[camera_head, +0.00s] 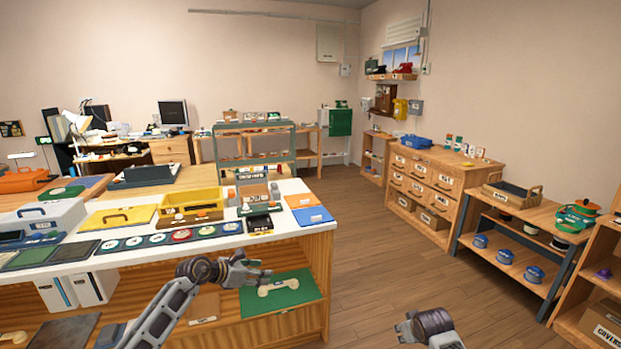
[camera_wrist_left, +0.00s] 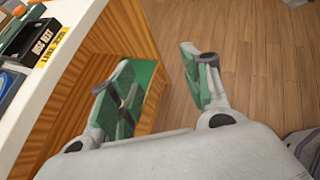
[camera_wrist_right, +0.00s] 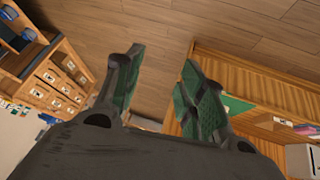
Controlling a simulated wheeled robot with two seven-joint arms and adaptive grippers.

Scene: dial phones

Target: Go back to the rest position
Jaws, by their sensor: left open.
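My left gripper (camera_head: 262,274) reaches in from the bottom left in the head view, in front of the white-topped counter's lower shelf. In the left wrist view its two green-padded fingers (camera_wrist_left: 158,80) are apart with nothing held between them. My right gripper (camera_head: 404,328) is low at the bottom edge of the head view, over the floor and only partly visible. In the right wrist view its fingers (camera_wrist_right: 162,80) are apart with empty space between them. A cream handset (camera_head: 279,286) lies on a green mat (camera_head: 308,290) on the shelf, beside and behind the left gripper.
The counter's white top (camera_head: 290,228) holds a yellow tray (camera_head: 190,205), a row of dials, an orange-and-blue item and other parts.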

